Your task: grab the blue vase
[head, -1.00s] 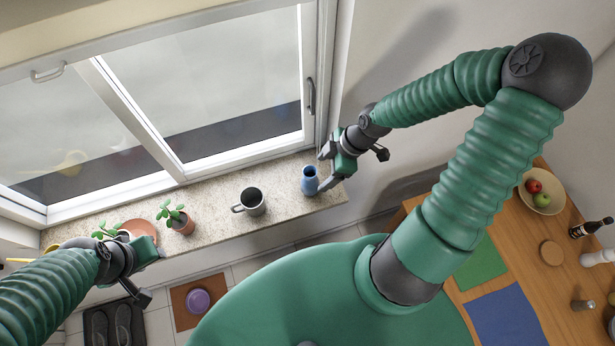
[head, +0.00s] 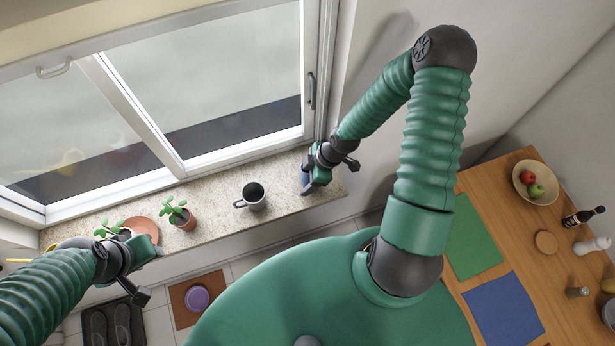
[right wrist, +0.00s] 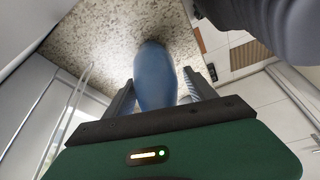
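The blue vase (head: 304,179) is near the right end of the speckled window sill (head: 290,207); in the head view my right gripper (head: 306,178) hides most of it. In the right wrist view the blue vase (right wrist: 155,78) stands between the two dark fingers of my right gripper (right wrist: 160,90). The fingers are apart, one on each side, with a visible gap on the right; contact on the left is unclear. My left gripper (head: 148,247) hovers by the sill's left part, away from the vase; its fingers do not show clearly.
A grey mug (head: 254,196) and a potted plant (head: 182,216) stand left of the vase on the sill. Another plant (head: 112,228) and a terracotta dish (head: 144,227) are near my left gripper. The window frame (head: 312,70) rises behind. A wooden table (head: 520,240) is at right.

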